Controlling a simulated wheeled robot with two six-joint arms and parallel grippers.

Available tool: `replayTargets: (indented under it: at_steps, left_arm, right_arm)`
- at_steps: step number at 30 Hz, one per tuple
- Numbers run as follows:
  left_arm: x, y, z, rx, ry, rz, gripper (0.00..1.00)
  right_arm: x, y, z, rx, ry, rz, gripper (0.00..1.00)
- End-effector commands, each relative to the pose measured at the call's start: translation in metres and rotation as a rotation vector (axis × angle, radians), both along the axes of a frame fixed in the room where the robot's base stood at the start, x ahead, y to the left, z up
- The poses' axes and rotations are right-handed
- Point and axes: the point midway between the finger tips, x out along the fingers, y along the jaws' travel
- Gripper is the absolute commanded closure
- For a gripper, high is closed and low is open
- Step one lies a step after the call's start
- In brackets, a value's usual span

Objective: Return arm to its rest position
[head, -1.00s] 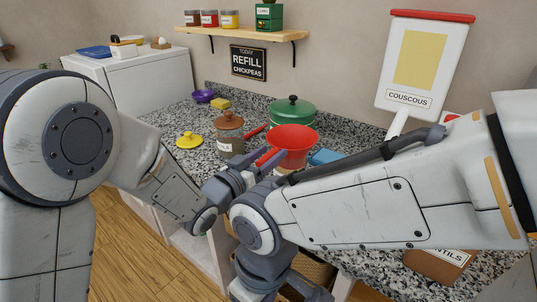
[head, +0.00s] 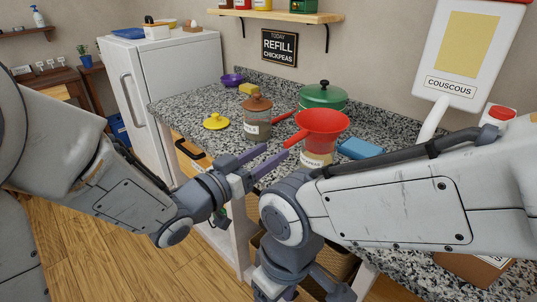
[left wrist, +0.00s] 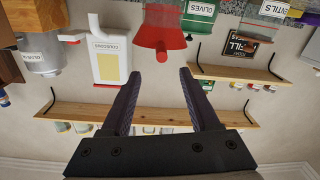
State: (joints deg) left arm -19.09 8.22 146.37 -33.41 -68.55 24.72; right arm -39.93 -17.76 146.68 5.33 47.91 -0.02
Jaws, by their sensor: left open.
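My left gripper (head: 275,151) is open and empty near the counter's front edge, just in front of the red funnel (head: 322,121). Its two dark fingers also show apart in the left wrist view (left wrist: 160,73), with nothing between them. The funnel sits on a jar with a partly readable chickpeas label (head: 317,160). My left arm (head: 128,200) comes in from the left, with its wrist in front of the counter. My right arm crosses from the right. The right gripper is at the bottom edge, mostly cut off, so its jaws are unclear.
A white couscous dispenser (head: 462,55) hangs at the right. Open floor (head: 130,255) lies at the left.

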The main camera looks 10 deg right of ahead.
Motion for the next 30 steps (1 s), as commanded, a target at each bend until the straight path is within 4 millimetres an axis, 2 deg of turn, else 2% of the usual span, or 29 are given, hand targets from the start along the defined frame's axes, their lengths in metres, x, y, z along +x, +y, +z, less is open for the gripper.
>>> replayTargets:
  at_steps: [5, 8, 12, 16, 20, 25, 30]
  left_arm:
    - [0.001, 0.0, 0.0, 0.02, 0.009, 0.01, 0.38]
    - [0.003, 0.002, -0.004, 0.093, 0.043, 0.046, 0.38]
    - [0.0, 0.014, -0.018, 0.279, 0.152, 0.132, 0.38]
    - [-0.018, 0.034, -0.035, 0.472, 0.299, 0.195, 0.38]
    - [-0.053, 0.055, -0.048, 0.652, 0.472, 0.215, 0.38]
    - [-0.122, 0.082, -0.054, 0.866, 0.716, 0.169, 0.38]
    - [-0.19, 0.101, -0.048, 1.018, 0.914, 0.066, 0.38]
  right_arm:
    - [0.0, 0.0, 0.003, 0.0, 0.0, 0.0, 0.33]
    - [0.0, 0.0, 0.01, 0.0, 0.0, 0.0, 0.33]
    - [0.0, 0.0, 0.026, 0.0, 0.0, 0.0, 0.33]
    - [0.0, 0.0, 0.04, 0.0, 0.0, 0.0, 0.33]
    - [0.0, 0.0, 0.054, 0.0, 0.0, 0.0, 0.33]
    - [0.0, 0.0, 0.072, 0.0, 0.0, 0.0, 0.33]
    - [0.0, 0.0, 0.084, 0.0, 0.0, 0.0, 0.33]
